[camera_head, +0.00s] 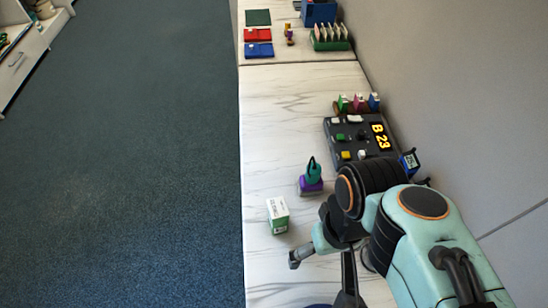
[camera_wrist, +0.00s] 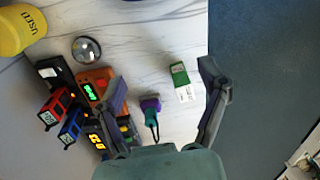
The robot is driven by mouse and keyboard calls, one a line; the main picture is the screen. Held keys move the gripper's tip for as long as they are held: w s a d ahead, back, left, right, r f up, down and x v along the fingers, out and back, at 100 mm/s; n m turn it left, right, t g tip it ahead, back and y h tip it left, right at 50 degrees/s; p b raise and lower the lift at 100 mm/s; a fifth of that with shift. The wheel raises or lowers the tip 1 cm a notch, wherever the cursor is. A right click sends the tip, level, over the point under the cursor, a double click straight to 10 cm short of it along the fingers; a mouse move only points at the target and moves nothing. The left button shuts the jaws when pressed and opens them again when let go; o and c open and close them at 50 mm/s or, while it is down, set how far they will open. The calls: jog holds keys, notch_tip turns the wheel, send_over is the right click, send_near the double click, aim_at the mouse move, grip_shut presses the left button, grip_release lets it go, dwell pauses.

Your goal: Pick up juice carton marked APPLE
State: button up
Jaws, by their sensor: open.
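The carton is nearer the right finger in that view and is not touched. In the head view my arm comes in from the lower right, and the gripper is partly hidden by it.
A purple-and-teal stamp-like thing (camera_head: 312,178) stands close behind the carton. A yellow container marked USED (camera_wrist: 20,28) and a shiny round dome (camera_wrist: 86,50) show in the wrist view.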

jog(key=t, duration=0.2)
send_over(278, 207)
jog(key=w+d, duration=0.1)
jog(key=w, duration=0.1)
jog(key=shift+h, duration=0.3)
jog(key=f, duration=0.8)
jog(key=shift+s+f, duration=0.25)
jog(key=shift+n+g, duration=0.4)
jog(key=shift+g, duration=0.5)
jog(key=f, duration=0.1)
jog(key=s+f, duration=0.1)
jog(key=a+f, duration=0.1)
jog(key=f, duration=0.1)
jog(key=shift+s, duration=0.25)
notch_tip(278, 207, down, 5)
jog(key=shift+r, duration=0.1)
jog(key=shift+f, duration=0.7)
jog(key=c, duration=1.3)
